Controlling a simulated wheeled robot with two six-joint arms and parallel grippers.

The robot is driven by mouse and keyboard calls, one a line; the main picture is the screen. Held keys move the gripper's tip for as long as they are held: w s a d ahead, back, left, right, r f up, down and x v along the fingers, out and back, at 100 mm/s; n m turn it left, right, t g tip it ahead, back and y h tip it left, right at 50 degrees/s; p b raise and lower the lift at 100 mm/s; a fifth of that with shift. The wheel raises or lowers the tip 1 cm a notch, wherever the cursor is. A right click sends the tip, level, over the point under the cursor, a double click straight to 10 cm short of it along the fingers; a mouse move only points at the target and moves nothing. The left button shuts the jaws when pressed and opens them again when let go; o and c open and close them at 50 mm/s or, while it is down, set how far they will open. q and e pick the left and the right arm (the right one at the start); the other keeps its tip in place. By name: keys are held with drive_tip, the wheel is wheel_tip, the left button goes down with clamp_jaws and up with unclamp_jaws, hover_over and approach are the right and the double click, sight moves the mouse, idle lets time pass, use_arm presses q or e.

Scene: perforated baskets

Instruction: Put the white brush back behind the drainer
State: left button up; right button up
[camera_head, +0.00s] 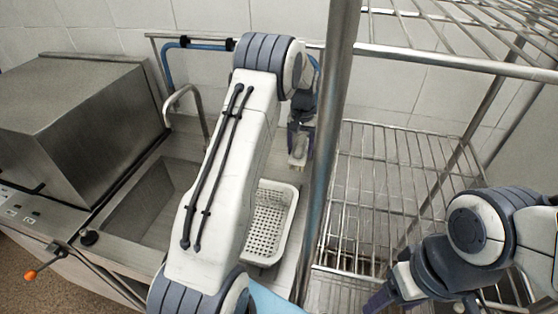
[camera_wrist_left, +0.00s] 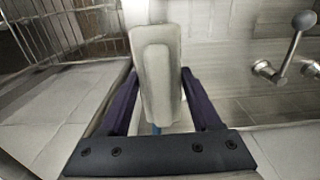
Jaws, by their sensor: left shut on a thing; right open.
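The white brush (camera_wrist_left: 157,75) is between the purple fingers of my left gripper (camera_wrist_left: 163,98) in the left wrist view. The gripper is shut on it. In the head view, a pale end of the brush (camera_head: 297,158) shows below my left gripper (camera_head: 301,140). Both are above and behind the white perforated drainer (camera_head: 268,222), near the back wall. My left arm hides the drainer's left side. My right gripper (camera_head: 386,297) is open at the lower right, partly cut off by the frame edge.
A sink (camera_head: 150,205) with a tap (camera_head: 188,100) lies left of the drainer, beside a steel box-shaped machine (camera_head: 80,105). A metal post (camera_head: 328,140) and wire shelves (camera_head: 385,175) stand close on the right. A light blue item (camera_head: 272,300) lies in front.

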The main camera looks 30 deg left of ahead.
use_arm(q)
drive_tip(key=a+f+p, duration=0.1)
drive_tip(key=a+f, duration=0.1)
drive_tip(key=a, duration=0.1)
drive_tip(key=a+f+p, duration=0.1)
drive_tip(key=a+f, duration=0.1)
drive_tip(key=a, duration=0.1)
drive_tip(key=a+f+p, duration=0.1)
drive_tip(key=a+f, duration=0.1)
drive_tip(key=a, duration=0.2)
drive_tip(key=shift+w+f, duration=0.1)
drive_tip(key=shift+w, duration=0.15)
wheel_tip(320, 180, down, 4)
drive_tip(key=shift+a+r+p, duration=0.1)
drive_tip(key=shift+p, duration=1.1)
drive_tip(key=shift+f+b, duration=0.35)
drive_tip(key=shift+f, duration=0.05)
drive_tip(key=o, duration=1.4)
drive_tip(key=shift+c, duration=0.2)
drive_tip(key=shift+r, duration=0.1)
drive_tip(key=shift+r+p, duration=0.3)
drive_tip(key=shift+p, duration=0.15)
wheel_tip(320, 180, up, 12)
drive_tip(key=b, duration=0.3)
drive_tip(key=shift+f, duration=0.15)
drive_tip(key=shift+s, duration=0.1)
